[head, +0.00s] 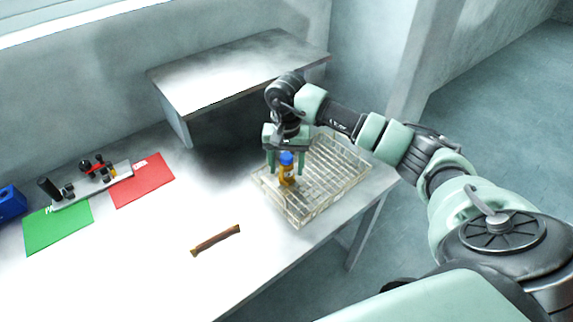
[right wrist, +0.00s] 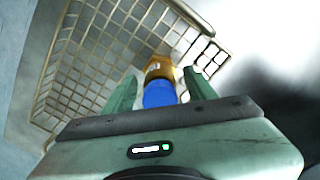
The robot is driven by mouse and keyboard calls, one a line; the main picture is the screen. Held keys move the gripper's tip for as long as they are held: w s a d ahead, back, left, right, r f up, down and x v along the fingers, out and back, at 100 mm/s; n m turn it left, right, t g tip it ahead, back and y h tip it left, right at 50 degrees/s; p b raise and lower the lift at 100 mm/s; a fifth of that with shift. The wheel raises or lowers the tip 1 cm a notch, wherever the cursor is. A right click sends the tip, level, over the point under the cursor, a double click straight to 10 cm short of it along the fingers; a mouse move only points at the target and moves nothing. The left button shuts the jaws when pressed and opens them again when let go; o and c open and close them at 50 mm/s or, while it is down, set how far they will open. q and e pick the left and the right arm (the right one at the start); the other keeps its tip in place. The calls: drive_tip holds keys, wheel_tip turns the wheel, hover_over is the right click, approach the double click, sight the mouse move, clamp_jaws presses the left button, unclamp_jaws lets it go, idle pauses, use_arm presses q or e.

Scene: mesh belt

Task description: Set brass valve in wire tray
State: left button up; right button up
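The brass valve (head: 286,176) has a yellow-brass body and a blue top, and looks upright. It is inside the outline of the wire tray (head: 329,199), near its left end; whether it rests on the mesh is hard to tell. My right gripper (head: 287,172) points down over the tray, with one finger on each side of the valve. In the right wrist view the brass body (right wrist: 160,68) and blue top are between the green fingers (right wrist: 161,84), with a small gap on each side, so the gripper looks open. My left gripper is out of view.
A raised metal shelf (head: 240,70) stands behind the tray. A brown bar with brass ends (head: 216,240) lies at the front. Green (head: 58,226) and red (head: 142,180) mats, a tool rack (head: 92,184) and a blue box (head: 11,203) are at left. The table's middle is mostly clear.

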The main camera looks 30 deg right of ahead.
drive_tip(key=shift+w+r, duration=0.1)
drive_tip(key=shift+r, duration=0.45)
wheel_tip(320, 180, up, 11)
drive_tip(key=b, duration=0.3)
